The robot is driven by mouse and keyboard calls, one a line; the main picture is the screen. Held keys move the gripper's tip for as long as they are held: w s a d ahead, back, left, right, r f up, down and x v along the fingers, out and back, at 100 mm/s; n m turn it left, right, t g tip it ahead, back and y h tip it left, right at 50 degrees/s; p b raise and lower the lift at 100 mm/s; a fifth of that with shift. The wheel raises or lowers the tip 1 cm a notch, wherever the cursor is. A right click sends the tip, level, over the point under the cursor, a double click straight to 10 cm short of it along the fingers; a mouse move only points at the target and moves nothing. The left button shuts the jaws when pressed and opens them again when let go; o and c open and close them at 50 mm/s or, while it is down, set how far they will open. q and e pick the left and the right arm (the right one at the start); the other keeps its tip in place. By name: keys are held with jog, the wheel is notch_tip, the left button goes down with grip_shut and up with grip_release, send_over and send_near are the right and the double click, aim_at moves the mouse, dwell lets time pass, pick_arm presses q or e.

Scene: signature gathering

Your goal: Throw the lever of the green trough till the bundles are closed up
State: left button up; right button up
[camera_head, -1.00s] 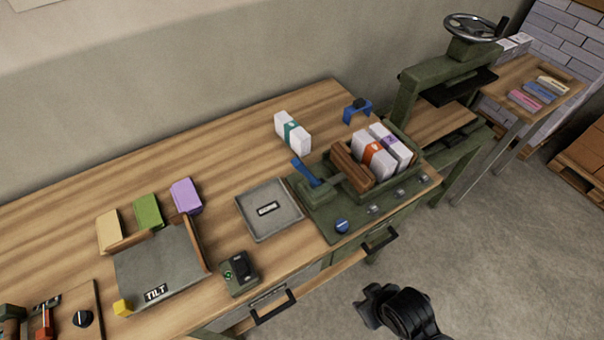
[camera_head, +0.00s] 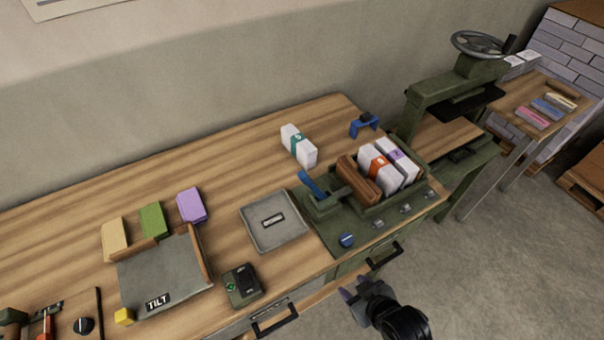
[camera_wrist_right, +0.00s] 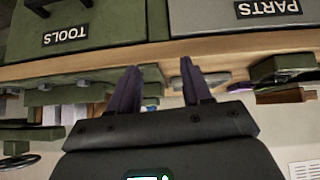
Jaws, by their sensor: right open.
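The green trough (camera_head: 376,231) sits on the right end of the bench in the head view. Its blue-handled lever (camera_head: 312,184) stands tilted at the trough's left end. A brown block (camera_head: 356,181) stands inside, beside a white bundle with an orange band (camera_head: 380,170) and one with a purple band (camera_head: 403,158). A white bundle with a teal band (camera_head: 299,147) stands on the bench behind. My right gripper (camera_head: 358,291) is open and empty in front of the bench, apart from the lever. Its two fingers (camera_wrist_right: 160,78) show apart in the right wrist view. My left gripper is out of view.
A grey tray (camera_head: 291,238) lies left of the trough, and a small control box (camera_head: 242,286) is nearer the front edge. Drawer handles (camera_head: 384,257) stick out below the bench top. A blue bracket (camera_head: 364,125) stands behind the trough. A green press (camera_head: 430,92) stands beyond.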

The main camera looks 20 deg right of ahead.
jog(key=w+a+r+n+t, duration=0.2)
jog(key=w+r+t, duration=0.4)
jog(key=w, duration=0.4)
jog(key=n+t+y, duration=0.2)
jog(key=n+t, duration=0.1)
send_near(307, 181)
jog(key=w, duration=0.5)
jog(key=w+a, duration=0.1)
jog(key=w, duration=0.5)
jog(key=shift+w+a+f+p, duration=0.1)
jog(key=shift+a+f+p, duration=0.1)
jog(key=shift+a+p, duration=0.2)
jog(key=shift+w+a, duration=0.15)
jog(key=shift+w, duration=0.7)
jog(key=shift+c, duration=0.3)
grip_shut()
